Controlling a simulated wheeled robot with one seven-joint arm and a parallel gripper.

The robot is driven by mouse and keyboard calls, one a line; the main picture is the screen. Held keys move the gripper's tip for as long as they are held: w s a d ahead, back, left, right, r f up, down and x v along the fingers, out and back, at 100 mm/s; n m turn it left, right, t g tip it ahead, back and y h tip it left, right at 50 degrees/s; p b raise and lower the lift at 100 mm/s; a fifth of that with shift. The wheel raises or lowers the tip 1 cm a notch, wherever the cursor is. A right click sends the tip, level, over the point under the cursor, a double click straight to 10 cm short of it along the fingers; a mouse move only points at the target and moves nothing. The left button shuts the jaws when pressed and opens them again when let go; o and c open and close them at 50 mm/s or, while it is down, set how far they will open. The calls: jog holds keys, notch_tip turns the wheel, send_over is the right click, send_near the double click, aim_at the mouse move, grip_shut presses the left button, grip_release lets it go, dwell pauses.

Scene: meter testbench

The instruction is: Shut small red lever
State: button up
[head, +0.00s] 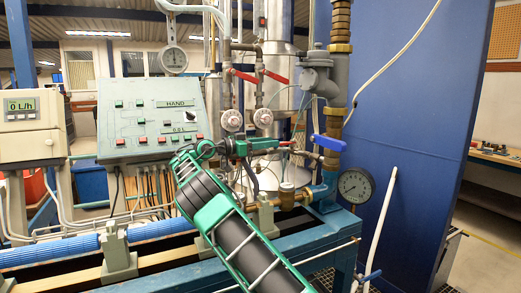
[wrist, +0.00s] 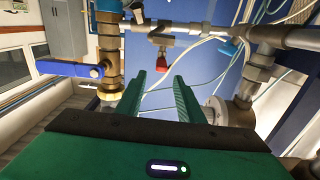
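A small red lever (wrist: 160,40) sits on a small valve on a thin grey pipe, ahead of the gap between my fingertips in the wrist view. In the head view, a small red part (head: 286,143) just past my fingertips looks like the same lever. My gripper (wrist: 159,80) has two green fingers set apart with nothing between them. In the head view, my gripper (head: 272,148) points right, toward the pipework. Whether the fingertips touch the lever is not clear; in the wrist view they look apart from it.
A blue lever (wrist: 75,68) on a brass valve is close on the left; it also shows in the head view (head: 328,142). Two larger red levers (head: 243,76) (head: 276,77) are higher up. A pressure gauge (head: 355,186) and a grey pipe valve (wrist: 255,85) are nearby.

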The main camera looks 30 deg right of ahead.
jog(key=w+a, duration=0.1)
jog(key=a, duration=1.1)
jog(key=shift+w+f, duration=0.15)
jog(key=shift+f, duration=0.2)
dwell(0.7)
dwell(0.3)
dwell(0.5)
